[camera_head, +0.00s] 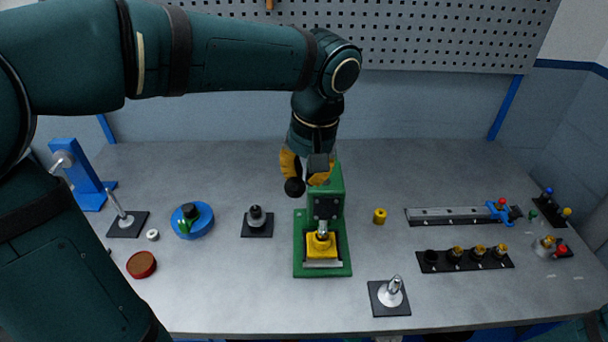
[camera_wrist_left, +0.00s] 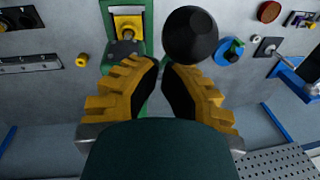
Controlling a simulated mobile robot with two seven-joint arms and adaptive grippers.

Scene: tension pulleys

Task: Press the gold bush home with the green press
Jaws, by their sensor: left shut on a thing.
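The green press (camera_head: 339,205) stands in the middle of the table. Its silver ram (camera_head: 322,229) points down at a yellow block (camera_head: 321,246) on the press base. I cannot make out a separate gold bush under the ram. A small gold-yellow cylinder (camera_head: 380,215) stands on the table right of the press. My left gripper (camera_head: 291,172) is behind the press, at its lever. The black lever knob (camera_head: 294,187) shows just beyond the fingertips (camera_wrist_left: 160,66) in the left wrist view (camera_wrist_left: 190,37). The gripper is shut on the lever, whose shaft is mostly hidden. My right gripper is out of view.
A black rack (camera_head: 465,259) and a grey rail (camera_head: 450,214) lie right. A pegboard (camera_head: 440,35) closes the back.

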